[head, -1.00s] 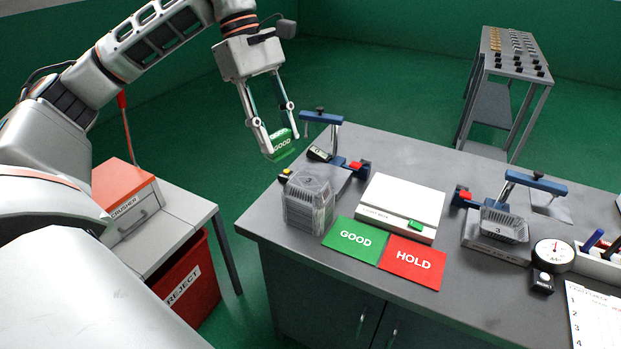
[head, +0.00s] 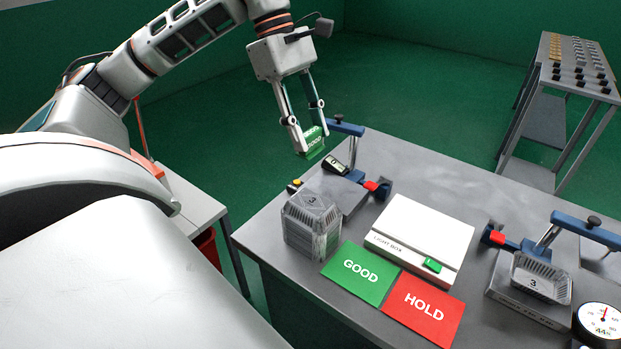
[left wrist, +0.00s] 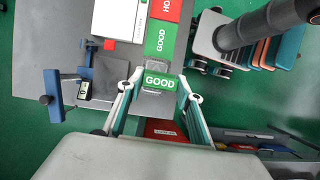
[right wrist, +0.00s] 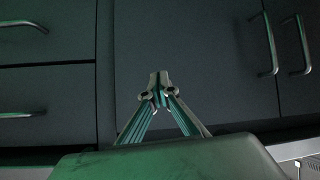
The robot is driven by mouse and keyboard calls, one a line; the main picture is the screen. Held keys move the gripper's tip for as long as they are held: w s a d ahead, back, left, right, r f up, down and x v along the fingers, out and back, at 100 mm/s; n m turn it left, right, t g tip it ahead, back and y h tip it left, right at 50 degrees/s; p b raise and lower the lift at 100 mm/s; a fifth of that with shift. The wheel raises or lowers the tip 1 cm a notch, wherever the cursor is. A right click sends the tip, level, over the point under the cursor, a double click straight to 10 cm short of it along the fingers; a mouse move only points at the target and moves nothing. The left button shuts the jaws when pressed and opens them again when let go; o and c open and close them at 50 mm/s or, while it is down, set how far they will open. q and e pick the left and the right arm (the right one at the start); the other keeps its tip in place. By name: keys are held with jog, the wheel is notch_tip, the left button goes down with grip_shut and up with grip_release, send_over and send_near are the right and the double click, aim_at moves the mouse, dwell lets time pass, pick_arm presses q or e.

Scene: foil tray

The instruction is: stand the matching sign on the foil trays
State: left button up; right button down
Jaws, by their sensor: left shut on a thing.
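My left gripper (head: 314,143) is shut on a small green sign reading GOOD (head: 315,147). It holds the sign in the air behind the stack of foil trays in the head view. The sign also shows between the fingers in the left wrist view (left wrist: 160,82). The stack of foil trays (head: 312,228), marked 3 on top, stands at the table's left side with no sign on it. My right gripper (right wrist: 158,88) is shut and empty, in front of dark cabinet fronts.
A green GOOD card (head: 358,272) and red HOLD card (head: 423,305) lie flat at the front edge. The white light box (head: 420,235) is right of the stack. Blue clamps (head: 345,127) and a small black gauge (head: 335,165) stand behind the stack.

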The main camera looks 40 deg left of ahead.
pick_arm(q)
notch_tip(320, 180, down, 10)
jog(key=shift+w+r+b, duration=0.1)
jog(key=shift+b, duration=0.5)
jog(key=shift+f, duration=1.7)
pick_arm(e)
jog(key=shift+w+a+f, duration=0.15)
jog(key=shift+w+f, duration=0.3)
jog(key=shift+f, duration=0.15)
pick_arm(q)
jog(key=shift+f, duration=0.15)
jog(key=o, duration=1)
jog(key=shift+o, duration=0.2)
pick_arm(e)
jog(key=shift+r, duration=0.15)
